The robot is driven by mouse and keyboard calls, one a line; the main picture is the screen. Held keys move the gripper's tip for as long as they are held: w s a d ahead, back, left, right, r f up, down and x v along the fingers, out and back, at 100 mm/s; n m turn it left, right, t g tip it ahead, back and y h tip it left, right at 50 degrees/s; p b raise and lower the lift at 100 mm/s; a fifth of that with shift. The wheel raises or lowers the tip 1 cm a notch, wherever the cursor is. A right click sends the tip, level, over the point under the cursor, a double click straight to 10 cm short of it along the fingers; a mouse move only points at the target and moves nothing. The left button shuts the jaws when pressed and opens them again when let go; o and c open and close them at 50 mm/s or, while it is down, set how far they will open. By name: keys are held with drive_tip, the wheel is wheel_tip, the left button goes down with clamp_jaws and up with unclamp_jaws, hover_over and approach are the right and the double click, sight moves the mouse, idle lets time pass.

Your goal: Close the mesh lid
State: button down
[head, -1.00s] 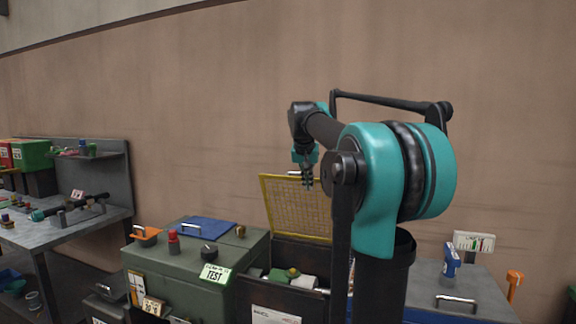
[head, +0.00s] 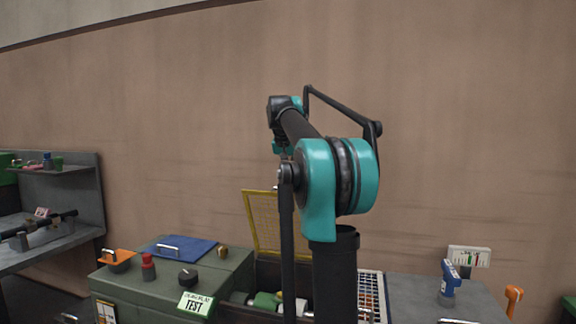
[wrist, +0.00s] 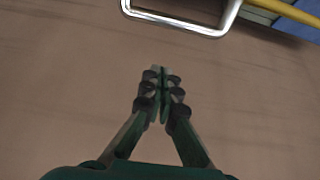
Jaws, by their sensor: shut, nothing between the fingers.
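The mesh lid (head: 262,222) has a yellow frame and stands raised, tilted back, at the rear of a dark box (head: 262,272). The box is open, with green and pale items inside. My arm hides the lid's right part in the head view. In the wrist view, a silver handle (wrist: 175,23) crosses the top edge, with a yellow bar (wrist: 297,12), likely the lid's frame, at the upper right. My gripper (wrist: 160,82) is shut and empty, apart from the handle in that picture. In the head view my gripper is mostly hidden behind my arm, above the lid.
A green cabinet (head: 140,285) with a blue plate (head: 180,247), a red item (head: 148,266), a black knob (head: 188,278) and a TEST card (head: 196,304) stands left of the box. A white grid tray (head: 372,290) and grey bench (head: 415,295) lie right. The wall is behind.

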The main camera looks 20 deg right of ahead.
drive_tip(key=shift+s+a+f, duration=0.45)
drive_tip(key=shift+s+f, duration=0.15)
drive_tip(key=shift+f, duration=0.05)
drive_tip(key=shift+s+a+f, duration=0.4)
drive_tip(key=shift+s+f, duration=0.2)
drive_tip(key=shift+f, duration=0.05)
